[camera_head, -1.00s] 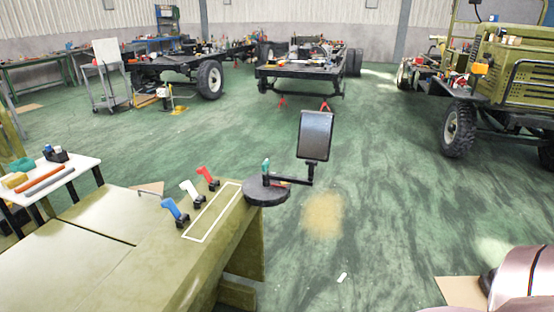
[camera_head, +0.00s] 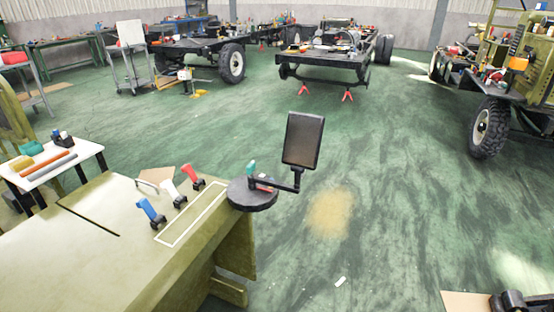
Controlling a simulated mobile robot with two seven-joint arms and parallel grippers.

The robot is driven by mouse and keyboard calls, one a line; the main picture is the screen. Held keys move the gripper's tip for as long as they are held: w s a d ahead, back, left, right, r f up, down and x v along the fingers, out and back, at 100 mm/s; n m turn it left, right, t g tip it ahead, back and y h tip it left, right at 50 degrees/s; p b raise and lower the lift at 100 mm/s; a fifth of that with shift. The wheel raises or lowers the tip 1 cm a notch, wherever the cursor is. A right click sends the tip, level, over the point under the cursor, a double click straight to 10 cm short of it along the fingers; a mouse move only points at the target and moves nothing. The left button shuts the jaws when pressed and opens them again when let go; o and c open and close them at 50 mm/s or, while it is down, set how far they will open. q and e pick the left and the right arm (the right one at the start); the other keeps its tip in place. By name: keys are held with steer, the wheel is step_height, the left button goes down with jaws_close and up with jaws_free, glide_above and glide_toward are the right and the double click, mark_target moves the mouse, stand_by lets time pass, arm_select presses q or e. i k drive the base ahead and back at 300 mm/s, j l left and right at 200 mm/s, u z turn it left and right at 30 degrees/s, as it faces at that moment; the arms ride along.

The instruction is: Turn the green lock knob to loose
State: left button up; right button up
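The green lock knob (camera_head: 251,167) is a small teal-green upright piece on the round black disc (camera_head: 252,196) at the corner of the olive bench. A black arm on the disc carries a dark rectangular mirror (camera_head: 303,139) to the right of the knob. The knob is too small to tell whether it is set tight or loose. Neither of my grippers shows clearly; a dark piece at the bottom right edge cannot be made out.
Blue (camera_head: 151,212), white (camera_head: 173,194) and red (camera_head: 193,175) levers stand on the olive bench (camera_head: 90,262) left of the disc. A white side table (camera_head: 50,175) holds small items. Green floor (camera_head: 400,200) right of the bench is mostly clear. Truck chassis (camera_head: 330,68) stand behind.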

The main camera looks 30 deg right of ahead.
mark_target(251, 167)
steer(key=i+l, duration=0.1)
steer(key=l, duration=0.3)
steer(key=i+l, duration=0.1)
steer(key=l, duration=0.3)
steer(key=i+l+u, duration=0.25)
steer(key=l, duration=0.15)
steer(key=l+u, duration=0.2)
steer(key=l, duration=0.2)
